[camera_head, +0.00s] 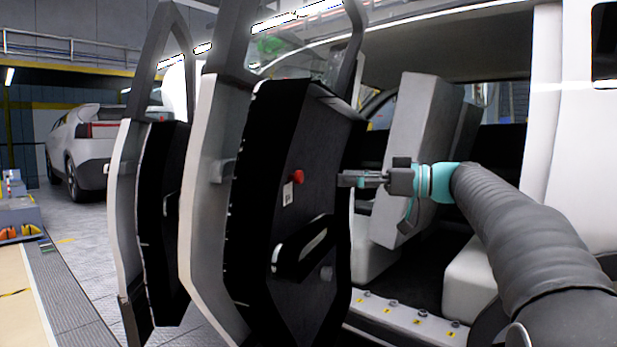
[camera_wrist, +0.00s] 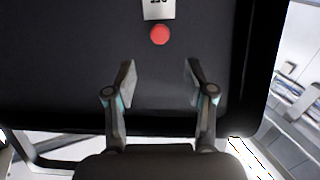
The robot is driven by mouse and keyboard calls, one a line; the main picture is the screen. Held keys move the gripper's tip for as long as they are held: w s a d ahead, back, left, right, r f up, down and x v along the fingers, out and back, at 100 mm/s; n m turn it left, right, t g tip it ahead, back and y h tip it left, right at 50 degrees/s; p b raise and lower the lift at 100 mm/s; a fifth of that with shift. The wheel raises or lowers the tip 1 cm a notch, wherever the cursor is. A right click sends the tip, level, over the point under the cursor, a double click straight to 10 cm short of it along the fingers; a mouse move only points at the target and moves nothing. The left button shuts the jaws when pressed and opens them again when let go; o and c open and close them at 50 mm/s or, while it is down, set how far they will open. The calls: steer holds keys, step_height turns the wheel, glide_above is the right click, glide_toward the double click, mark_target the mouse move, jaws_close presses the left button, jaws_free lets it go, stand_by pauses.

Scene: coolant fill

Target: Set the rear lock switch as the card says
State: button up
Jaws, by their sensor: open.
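A round red knob (camera_head: 297,177), which looks like the lock switch, sits on the dark inner panel of the open rear door (camera_head: 300,130). In the wrist view the knob (camera_wrist: 160,34) lies ahead of my fingers, roughly centred between them. A small white card (camera_head: 288,194) is fixed just below the knob. It also shows in the wrist view (camera_wrist: 158,8), cut off by the top edge; its dark print is too small to read surely. My gripper (camera_head: 342,180) is open and empty, to the right of the knob and apart from it. In the wrist view both fingers (camera_wrist: 160,82) stand apart.
A dark door handle recess (camera_head: 300,250) lies below the card. A second open door (camera_head: 150,200) stands to the left. Car seats (camera_head: 415,160) and the sill (camera_head: 400,318) are behind and below my arm. Another white car (camera_head: 85,145) is parked at far left.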

mark_target(302, 176)
steer(key=p+x, duration=0.1)
steer(key=x, duration=0.8)
steer(key=shift+a+f, duration=0.1)
steer(key=shift+a, duration=0.05)
jaws_close()
